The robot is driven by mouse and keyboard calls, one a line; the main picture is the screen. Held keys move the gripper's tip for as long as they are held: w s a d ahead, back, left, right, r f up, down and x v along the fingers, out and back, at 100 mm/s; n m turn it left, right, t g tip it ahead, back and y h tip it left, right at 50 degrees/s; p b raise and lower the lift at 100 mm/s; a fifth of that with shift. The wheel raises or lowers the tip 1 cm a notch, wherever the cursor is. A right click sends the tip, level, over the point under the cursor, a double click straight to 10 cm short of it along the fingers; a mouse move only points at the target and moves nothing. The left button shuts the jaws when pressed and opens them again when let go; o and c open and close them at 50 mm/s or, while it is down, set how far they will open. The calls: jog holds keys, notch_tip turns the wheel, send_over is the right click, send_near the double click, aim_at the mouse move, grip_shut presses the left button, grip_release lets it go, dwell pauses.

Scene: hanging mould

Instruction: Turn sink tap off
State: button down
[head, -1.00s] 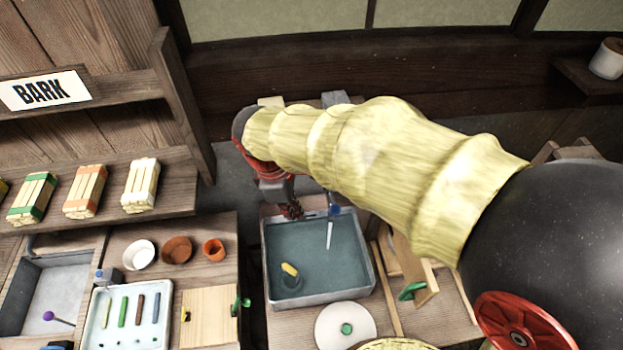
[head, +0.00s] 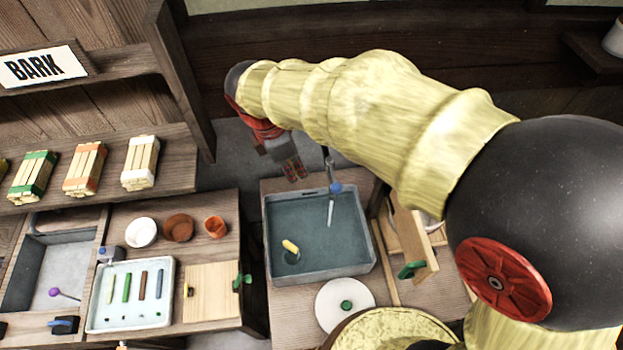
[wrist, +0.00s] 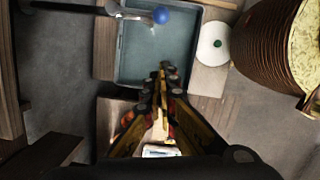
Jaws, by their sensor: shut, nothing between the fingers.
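The sink tap (head: 330,170) stands at the back of a grey basin (head: 325,273). It has a dark upright, a blue ball (head: 335,188) and a pale streak (head: 331,210) below; I cannot tell whether that streak is spout or water. In the wrist view, the metal tap (wrist: 125,12) and its blue ball (wrist: 161,15) are at the top, over the basin (wrist: 175,45). My gripper (head: 296,168) is shut and empty, behind the basin's back rim and left of the tap, apart from it. Its fingertips (wrist: 166,70) meet in the wrist view.
A yellow item (head: 290,246) stands in the basin. A white disc (head: 345,305) with a green knob lies in front. A wooden frame (head: 412,240) is right of the basin. Left are cups (head: 178,228) and a tray (head: 128,265). A shelf post (head: 180,80) rises behind left.

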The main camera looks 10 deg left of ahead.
aim_at(333, 174)
jog(key=w+d+f+p, duration=0.1)
jog(key=d+f, duration=0.4)
jog(key=f, duration=0.5)
jog(key=shift+w+d, duration=0.25)
jog(key=shift+w, duration=0.55)
jog(key=shift+p, duration=0.35)
